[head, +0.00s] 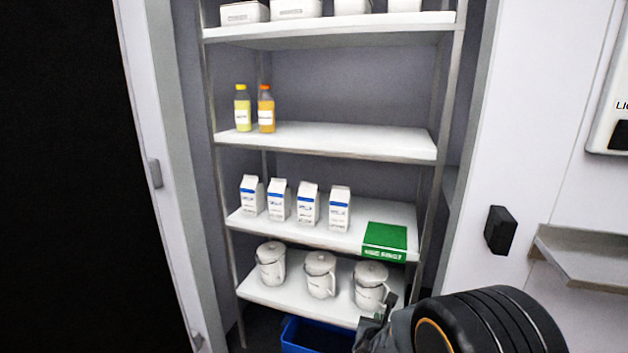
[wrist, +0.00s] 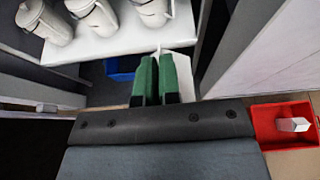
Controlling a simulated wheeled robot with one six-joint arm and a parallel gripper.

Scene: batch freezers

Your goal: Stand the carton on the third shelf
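A white carton (wrist: 293,125) lies in a red crate (wrist: 262,122) at the right of the wrist view. Several upright white cartons with blue bands, one of them here (head: 308,204), stand in a row on the third shelf from the top (head: 345,238). A green box (head: 385,240) lies flat at that shelf's right end. In the head view my gripper (head: 388,308) is low at the right, in front of the lowest shelf.
White jugs (head: 320,275) stand on the lowest shelf, with a blue crate (head: 305,338) below. Yellow (head: 242,110) and orange (head: 266,110) bottles stand one shelf above the cartons. White tubs (head: 296,9) fill the top shelf. A wall ledge (head: 585,260) projects at the right.

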